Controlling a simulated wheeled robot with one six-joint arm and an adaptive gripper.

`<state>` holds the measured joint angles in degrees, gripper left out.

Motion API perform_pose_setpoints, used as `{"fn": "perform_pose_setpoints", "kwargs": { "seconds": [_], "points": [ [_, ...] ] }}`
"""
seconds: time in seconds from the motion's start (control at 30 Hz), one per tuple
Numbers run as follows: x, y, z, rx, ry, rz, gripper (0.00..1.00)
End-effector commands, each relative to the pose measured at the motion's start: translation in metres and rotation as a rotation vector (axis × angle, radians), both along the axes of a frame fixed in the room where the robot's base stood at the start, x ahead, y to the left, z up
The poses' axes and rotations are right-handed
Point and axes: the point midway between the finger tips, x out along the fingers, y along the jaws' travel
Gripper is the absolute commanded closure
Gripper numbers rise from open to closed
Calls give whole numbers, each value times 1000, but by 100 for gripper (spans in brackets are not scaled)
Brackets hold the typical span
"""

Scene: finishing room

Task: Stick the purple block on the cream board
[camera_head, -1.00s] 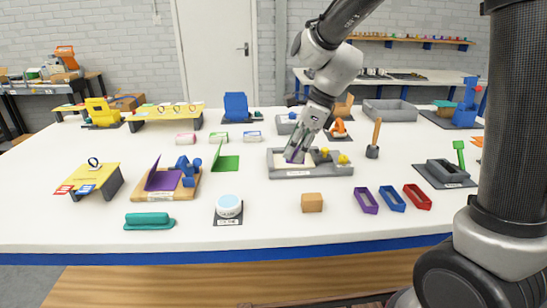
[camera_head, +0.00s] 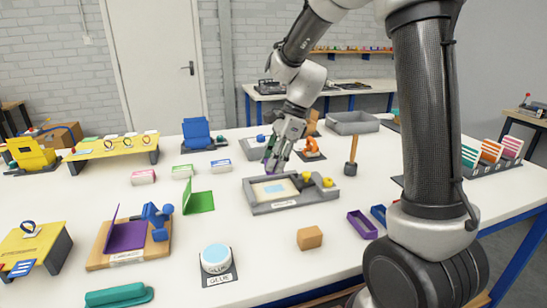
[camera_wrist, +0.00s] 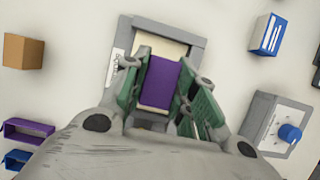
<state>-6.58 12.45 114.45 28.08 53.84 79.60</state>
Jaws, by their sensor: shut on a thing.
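My gripper (camera_head: 273,160) is shut on the purple block (camera_wrist: 158,82), which sits between its green-padded fingers in the wrist view. In the head view only a small purple bit of the block (camera_head: 268,169) shows. The gripper and block are over the back left of the tray and look apart from the board. In the wrist view the block and fingers hide much of the cream board (camera_wrist: 150,42).
A wooden block (camera_head: 310,238), purple frame (camera_head: 362,225) and glue pot (camera_head: 215,258) are in front. A wood-handled tool (camera_head: 351,160) stands right, and a blue holder (camera_head: 197,132) behind left. White table is clear between them.

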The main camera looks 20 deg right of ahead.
Motion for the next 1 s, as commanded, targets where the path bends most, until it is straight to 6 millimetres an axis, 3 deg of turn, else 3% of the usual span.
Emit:
{"fn": "perform_pose_setpoints", "kwargs": {
  "seconds": [0.5,1.0],
  "points": [
    [0,0,-46,-1,0,-1,82],
    [0,0,-51,0,-1,-1,82]
  ]
}}
